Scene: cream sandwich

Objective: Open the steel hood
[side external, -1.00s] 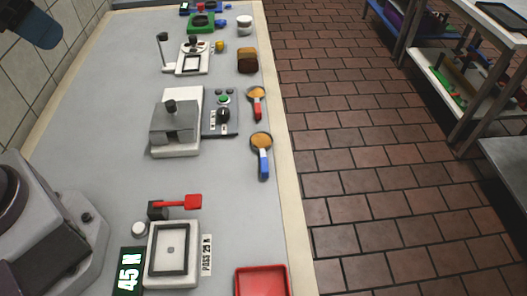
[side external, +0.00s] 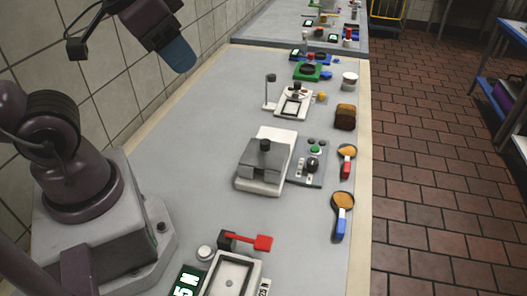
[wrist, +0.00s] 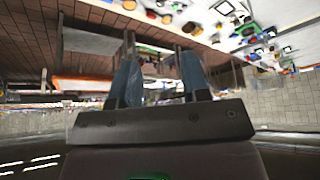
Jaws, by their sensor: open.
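The steel hood (side external: 262,166) is a grey box-like cover with a dark knob (side external: 265,145) on top. It sits down on a white base in the middle of the counter. My gripper (side external: 178,55) is high at the upper left in the side view, well apart from the hood. In the wrist view my gripper's two blue fingers (wrist: 159,75) are spread with nothing between them. The wrist view is tilted and blurred, and I cannot pick out the hood there.
A control panel (side external: 312,163) stands right of the hood. Two scoops (side external: 342,212) and a brown block (side external: 345,117) lie along the right edge. A press with a red lever (side external: 250,241) is in front, and a small framed device (side external: 293,102) behind. Bare counter lies left of the hood.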

